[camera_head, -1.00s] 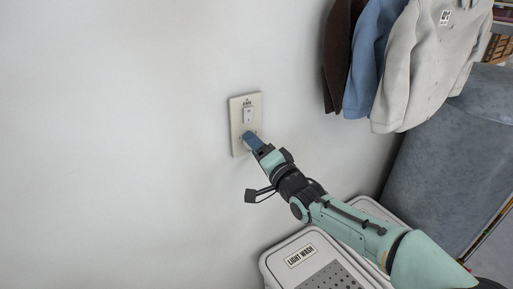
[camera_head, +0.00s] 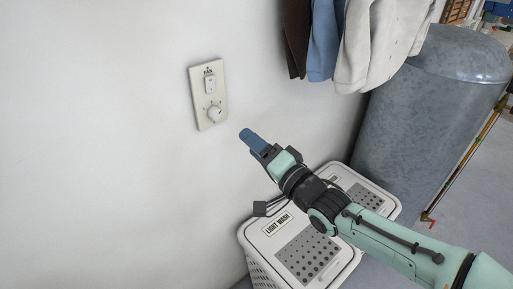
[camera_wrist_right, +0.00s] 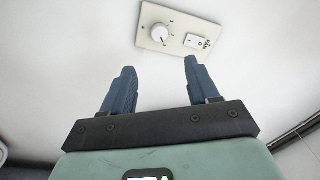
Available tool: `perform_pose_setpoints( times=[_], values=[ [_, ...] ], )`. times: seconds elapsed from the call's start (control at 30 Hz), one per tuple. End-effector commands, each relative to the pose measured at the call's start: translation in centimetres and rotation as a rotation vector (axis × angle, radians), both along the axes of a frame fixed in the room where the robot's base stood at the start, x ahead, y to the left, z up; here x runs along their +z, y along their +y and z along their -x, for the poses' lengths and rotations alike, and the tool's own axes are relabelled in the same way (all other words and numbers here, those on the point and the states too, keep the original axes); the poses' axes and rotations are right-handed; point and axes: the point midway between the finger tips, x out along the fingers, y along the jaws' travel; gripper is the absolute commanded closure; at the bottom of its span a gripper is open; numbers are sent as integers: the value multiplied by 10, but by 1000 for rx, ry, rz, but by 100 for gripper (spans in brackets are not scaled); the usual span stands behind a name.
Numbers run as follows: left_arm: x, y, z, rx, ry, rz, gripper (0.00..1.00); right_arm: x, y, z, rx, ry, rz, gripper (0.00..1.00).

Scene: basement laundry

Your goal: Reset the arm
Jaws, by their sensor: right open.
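My right gripper (camera_head: 247,136) is held away from the wall, below and to the right of the wall plate (camera_head: 206,121). In the right wrist view its two blue fingers (camera_wrist_right: 158,80) are spread apart with nothing between them. The cream plate carries a rocker switch (camera_head: 210,83) labelled FAN above a round white knob (camera_head: 214,114). In the right wrist view the knob (camera_wrist_right: 160,34) and the switch (camera_wrist_right: 194,41) lie beyond the fingertips, and the fingers touch neither. My left gripper is not in either view.
A white hamper marked LIGHT WASH (camera_head: 262,240) stands below my right arm, with another white lidded hamper (camera_head: 372,189) beside it. Shirts (camera_head: 372,45) hang at the upper right, near a large grey-blue tank (camera_head: 428,95). The wall to the left is bare.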

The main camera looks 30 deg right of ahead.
Motion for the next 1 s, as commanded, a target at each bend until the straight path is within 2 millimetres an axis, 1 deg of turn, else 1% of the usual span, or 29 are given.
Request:
perform_pose_setpoints(
  times=[0.1,0.57,0.67,0.77,0.87,0.9,0.97,1.0],
  values=[
    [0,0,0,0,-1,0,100,0,0,3,0,0,-1,40],
    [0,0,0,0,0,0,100,-1,0,2,0,2,0,40],
    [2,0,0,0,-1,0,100,-14,2,-5,1,35,14,40],
    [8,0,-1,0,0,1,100,-53,10,-20,8,126,53,40],
    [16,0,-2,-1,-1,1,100,-118,20,-37,25,273,119,40],
    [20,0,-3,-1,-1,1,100,-148,24,-40,35,339,149,40],
    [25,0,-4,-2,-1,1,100,-194,31,-41,56,439,194,40],
    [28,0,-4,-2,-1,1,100,-224,35,-39,73,506,221,40]
  ],
)
